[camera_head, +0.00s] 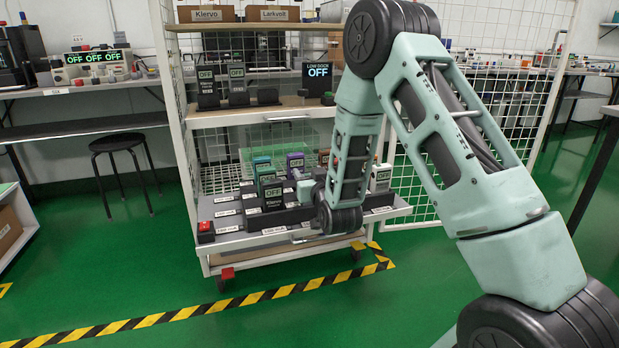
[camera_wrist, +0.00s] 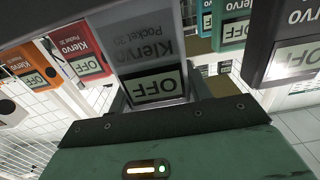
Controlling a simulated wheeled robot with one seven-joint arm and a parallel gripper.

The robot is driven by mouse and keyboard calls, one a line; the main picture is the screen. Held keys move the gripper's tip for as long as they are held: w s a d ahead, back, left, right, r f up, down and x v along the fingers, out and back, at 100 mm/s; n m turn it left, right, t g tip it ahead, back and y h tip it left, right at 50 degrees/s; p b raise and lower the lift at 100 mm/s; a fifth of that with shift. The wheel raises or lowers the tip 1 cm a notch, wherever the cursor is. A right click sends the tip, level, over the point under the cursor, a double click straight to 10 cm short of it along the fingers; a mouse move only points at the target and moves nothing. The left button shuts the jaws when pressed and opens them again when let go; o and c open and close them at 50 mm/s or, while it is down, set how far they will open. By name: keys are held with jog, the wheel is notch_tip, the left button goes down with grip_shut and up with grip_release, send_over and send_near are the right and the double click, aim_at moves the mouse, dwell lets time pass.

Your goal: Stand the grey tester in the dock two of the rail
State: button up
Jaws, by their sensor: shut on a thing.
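The grey tester (camera_wrist: 155,60), marked Klervo Pocket 30 with an OFF screen, fills the middle of the wrist view. My gripper (camera_wrist: 155,108) is shut on it, with the dark finger bar across its screen end. In the head view my arm hides most of the gripper and the tester. A dark rail (camera_head: 266,222) runs along the front of the low shelf, behind a row of white labels too small to read. Whether the grey tester touches a dock is hidden.
A black tester (camera_head: 272,191) stands left of my wrist; it shows large at right in the wrist view (camera_wrist: 288,45). Teal (camera_head: 262,164) and purple (camera_head: 295,162) testers stand behind. Red (camera_wrist: 84,55) and orange (camera_wrist: 28,66) ones are close by. An upper shelf (camera_head: 255,117) overhangs them.

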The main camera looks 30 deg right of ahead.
jog(key=shift+f, duration=0.1)
jog(key=o, duration=1.3)
